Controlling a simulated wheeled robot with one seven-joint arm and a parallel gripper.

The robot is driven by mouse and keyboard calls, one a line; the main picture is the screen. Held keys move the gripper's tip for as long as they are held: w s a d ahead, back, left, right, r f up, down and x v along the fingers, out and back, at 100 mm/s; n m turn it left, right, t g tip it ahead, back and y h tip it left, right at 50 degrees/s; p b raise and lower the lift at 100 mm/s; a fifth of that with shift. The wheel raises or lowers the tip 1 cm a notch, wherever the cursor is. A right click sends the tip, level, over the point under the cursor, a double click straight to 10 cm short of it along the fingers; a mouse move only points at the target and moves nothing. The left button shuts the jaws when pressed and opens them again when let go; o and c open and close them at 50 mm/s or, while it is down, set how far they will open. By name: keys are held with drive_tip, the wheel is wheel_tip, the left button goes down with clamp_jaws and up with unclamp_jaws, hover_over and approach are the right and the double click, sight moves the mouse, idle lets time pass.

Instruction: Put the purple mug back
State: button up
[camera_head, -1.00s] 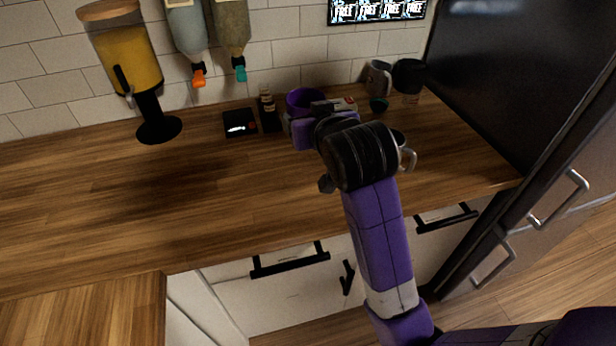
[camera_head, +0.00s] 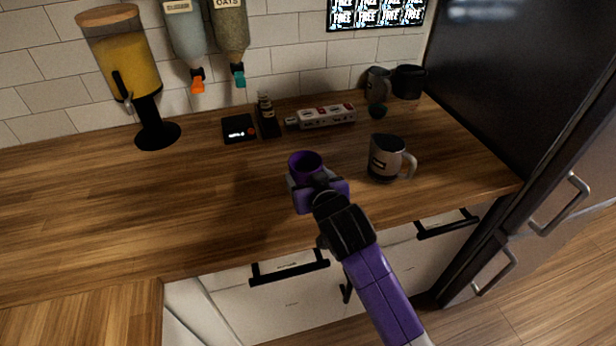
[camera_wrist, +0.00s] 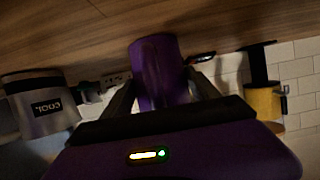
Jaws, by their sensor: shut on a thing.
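The purple mug (camera_head: 306,163) is in my gripper (camera_head: 310,180), near the front part of the wooden counter in the head view. My gripper is shut on the mug. In the wrist view the mug (camera_wrist: 157,70) shows between the two dark fingers of my gripper (camera_wrist: 162,95), and the picture is turned over, with the counter at the top. The mug's opening faces up in the head view. I cannot tell whether its base touches the counter.
A grey mug (camera_head: 386,158) with a handle stands close to the right of my gripper. A white power strip (camera_head: 322,117), a small scale (camera_head: 239,128) and a dispenser (camera_head: 140,80) stand along the back. Another grey mug (camera_head: 377,84) and a dark one (camera_head: 408,82) stand at back right. The left counter is clear.

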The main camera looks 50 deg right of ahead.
drive_tip(key=shift+f, duration=0.1)
drive_tip(key=o, duration=1.9)
